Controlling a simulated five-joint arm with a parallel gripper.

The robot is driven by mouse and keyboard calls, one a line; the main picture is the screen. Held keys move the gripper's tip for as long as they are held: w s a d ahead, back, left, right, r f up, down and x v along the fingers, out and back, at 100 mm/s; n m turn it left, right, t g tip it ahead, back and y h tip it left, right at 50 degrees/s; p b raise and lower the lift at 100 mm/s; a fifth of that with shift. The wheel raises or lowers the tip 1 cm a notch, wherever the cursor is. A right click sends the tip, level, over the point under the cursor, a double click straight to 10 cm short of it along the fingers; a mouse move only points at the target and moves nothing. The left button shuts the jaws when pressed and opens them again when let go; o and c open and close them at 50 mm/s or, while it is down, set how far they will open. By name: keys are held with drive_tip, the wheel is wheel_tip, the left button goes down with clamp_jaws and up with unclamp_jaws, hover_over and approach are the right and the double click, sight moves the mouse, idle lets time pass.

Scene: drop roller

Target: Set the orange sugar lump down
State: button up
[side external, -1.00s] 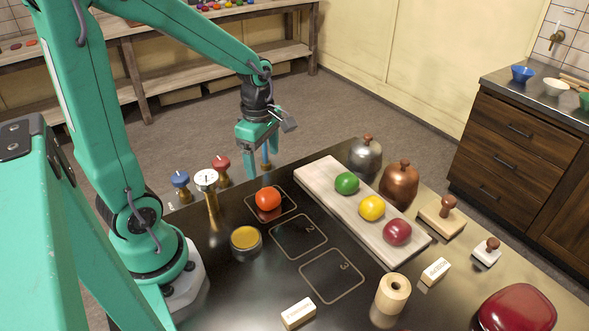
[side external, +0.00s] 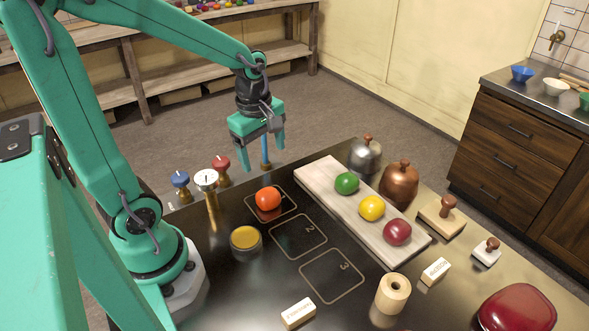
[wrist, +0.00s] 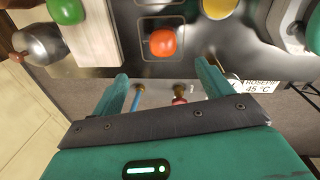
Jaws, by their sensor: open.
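The orange sugar lump (side external: 268,199), a rounded reddish-orange piece, rests in the outlined square 1 (side external: 288,212) on the dark table. It also shows in the wrist view (wrist: 163,42), beyond my fingertips. My gripper (side external: 262,157) is open and empty, raised near the table's far edge, behind and above the lump and apart from it. Its two green fingers show spread in the wrist view (wrist: 162,72).
A pale board (side external: 318,183) holds green (side external: 346,183), yellow (side external: 371,208) and dark red (side external: 397,232) pieces. Blue (side external: 181,184) and red-topped (side external: 221,168) stands and a gauge post (side external: 206,181) stand left of the lump. Squares 2 (side external: 299,237) and 3 (side external: 333,275) are empty.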

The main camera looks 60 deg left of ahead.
drive_tip(key=s+d+r+m+t, duration=0.4)
drive_tip(key=r+m, duration=0.5)
drive_tip(key=m, duration=1.1)
drive_tip(key=shift+s+d+r, duration=0.2)
drive_tip(key=shift+s+d, duration=0.75)
drive_tip(key=shift+s, duration=0.1)
